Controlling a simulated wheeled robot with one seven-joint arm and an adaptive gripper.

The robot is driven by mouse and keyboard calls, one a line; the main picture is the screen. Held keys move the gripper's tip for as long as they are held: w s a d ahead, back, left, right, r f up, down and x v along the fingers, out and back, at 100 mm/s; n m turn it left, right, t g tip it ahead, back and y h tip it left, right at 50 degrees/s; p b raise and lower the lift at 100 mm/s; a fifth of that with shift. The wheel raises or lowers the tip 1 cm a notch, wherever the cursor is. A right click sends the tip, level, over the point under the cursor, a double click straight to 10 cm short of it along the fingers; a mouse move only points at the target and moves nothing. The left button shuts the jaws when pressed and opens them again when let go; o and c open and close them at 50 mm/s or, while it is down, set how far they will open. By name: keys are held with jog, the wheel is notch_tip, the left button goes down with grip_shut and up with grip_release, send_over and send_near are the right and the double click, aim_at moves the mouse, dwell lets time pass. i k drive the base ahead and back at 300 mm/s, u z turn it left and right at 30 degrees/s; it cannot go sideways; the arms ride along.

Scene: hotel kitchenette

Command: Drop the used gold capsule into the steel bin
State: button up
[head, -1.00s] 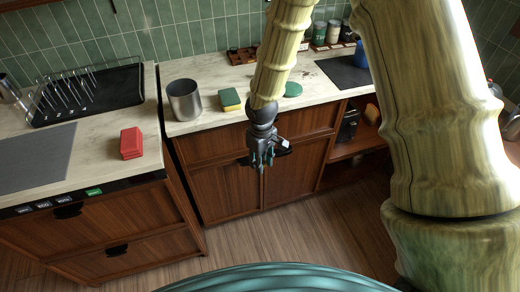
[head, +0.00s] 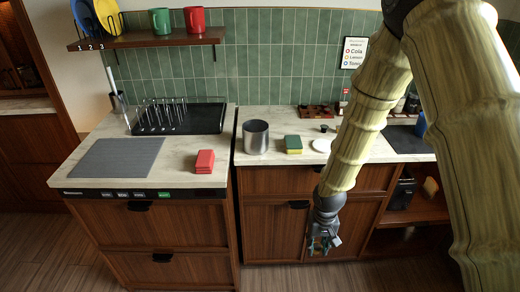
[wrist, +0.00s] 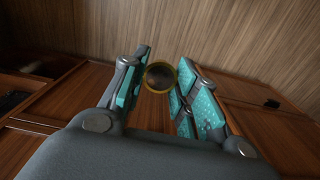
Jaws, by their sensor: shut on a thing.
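The steel bin (head: 255,137) is an open grey metal cylinder, upright on the counter, left of the green and yellow sponge. My gripper (head: 323,243) hangs low in front of the wooden cabinet doors, below the counter edge and to the right of the bin. In the wrist view, my gripper (wrist: 160,90) is shut on the gold capsule (wrist: 149,84), which shows a round gold rim and a dark inside between the teal finger pads. The capsule is too small to make out surely in the head view. The inside of the bin is mostly hidden.
The sponge (head: 293,144) and a white saucer (head: 320,145) are right of the bin. A shelf with mugs (head: 160,21) hangs above. A narrow gap separates the counters.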

aim_at(262, 147)
jog(key=z, duration=1.9)
jog(key=i, duration=1.25)
jog(key=u, duration=2.7)
